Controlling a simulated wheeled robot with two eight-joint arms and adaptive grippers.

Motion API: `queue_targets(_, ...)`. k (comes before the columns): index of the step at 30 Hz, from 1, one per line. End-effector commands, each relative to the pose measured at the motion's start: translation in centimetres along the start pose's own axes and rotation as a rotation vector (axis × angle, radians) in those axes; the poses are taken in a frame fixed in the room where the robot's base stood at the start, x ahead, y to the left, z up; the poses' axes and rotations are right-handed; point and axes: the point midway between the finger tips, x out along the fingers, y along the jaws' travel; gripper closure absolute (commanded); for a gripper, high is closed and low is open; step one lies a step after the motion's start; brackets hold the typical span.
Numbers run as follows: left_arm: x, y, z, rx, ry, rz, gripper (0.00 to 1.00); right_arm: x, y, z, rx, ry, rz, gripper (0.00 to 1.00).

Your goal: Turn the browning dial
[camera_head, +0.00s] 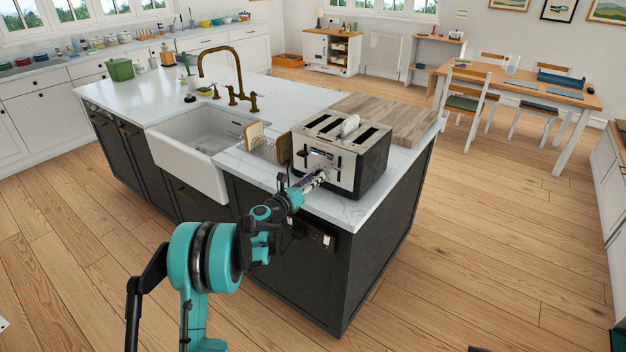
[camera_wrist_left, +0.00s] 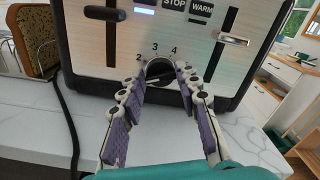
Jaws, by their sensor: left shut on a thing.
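The toaster (camera_head: 340,150) is a silver and black four-slot one standing on the island counter. Its front, with levers and STOP and WARM buttons, fills the top of the left wrist view (camera_wrist_left: 130,50). The browning dial (camera_wrist_left: 158,70) is a dark round knob low on that front, with 2, 3 and 4 printed above it. My left gripper (camera_wrist_left: 160,72) has its fingertips on either side of the dial, shut on it. The fingertips hide the dial's sides. In the head view my left gripper (camera_head: 314,180) reaches the toaster's front. My right gripper is not in view.
The white sink (camera_head: 195,150) and brass faucet are further left. A dark cord (camera_wrist_left: 70,120) hangs beside the toaster. The counter's front edge is close below.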

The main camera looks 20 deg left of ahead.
Motion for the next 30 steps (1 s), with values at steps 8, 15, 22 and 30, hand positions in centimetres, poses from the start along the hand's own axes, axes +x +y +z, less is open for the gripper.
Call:
queue_targets(8,0.0,0.0,0.0,0.038,0.0,0.0,0.97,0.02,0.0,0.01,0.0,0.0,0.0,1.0)
queue_targets(15,0.0,-0.06,-0.01,0.175,0.0,0.001,0.97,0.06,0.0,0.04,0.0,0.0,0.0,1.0)
queue_targets(22,0.0,-0.16,-0.04,0.384,0.0,0.001,0.97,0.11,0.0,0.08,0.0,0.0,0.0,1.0)
queue_targets(30,0.0,-0.27,-0.1,0.641,0.0,0.001,0.97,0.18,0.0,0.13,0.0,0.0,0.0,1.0)
